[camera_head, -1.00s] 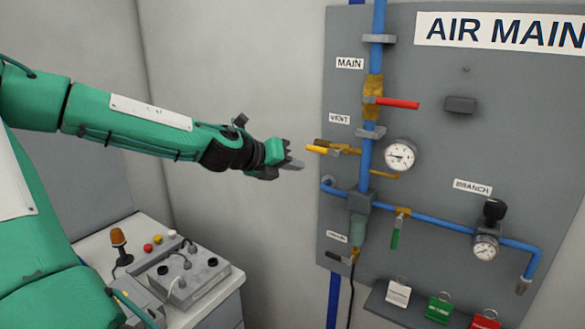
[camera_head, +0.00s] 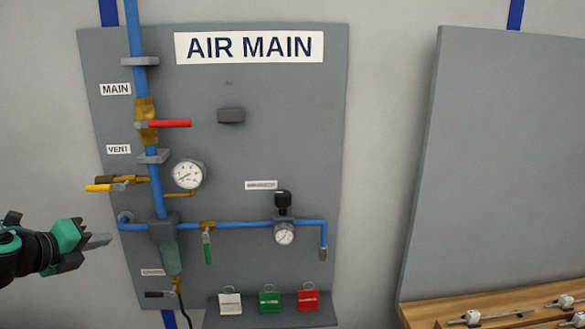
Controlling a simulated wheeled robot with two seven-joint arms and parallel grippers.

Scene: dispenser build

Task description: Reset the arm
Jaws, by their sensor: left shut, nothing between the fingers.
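My left gripper (camera_head: 97,241) comes in from the left edge, shut and empty, with its fingers pointing right. It appears just left of the AIR MAIN board (camera_head: 300,170), below the yellow vent handle (camera_head: 104,187), and seems to touch nothing. The rest of my left arm is mostly out of the picture. My right gripper is not in view.
The board carries blue pipes (camera_head: 245,225), a red main handle (camera_head: 170,124), a green handle (camera_head: 207,248) and a gauge (camera_head: 187,174). Tags hang above a grey ledge (camera_head: 270,315). At the right stand a bare grey panel (camera_head: 500,160) and a wooden bench (camera_head: 430,311).

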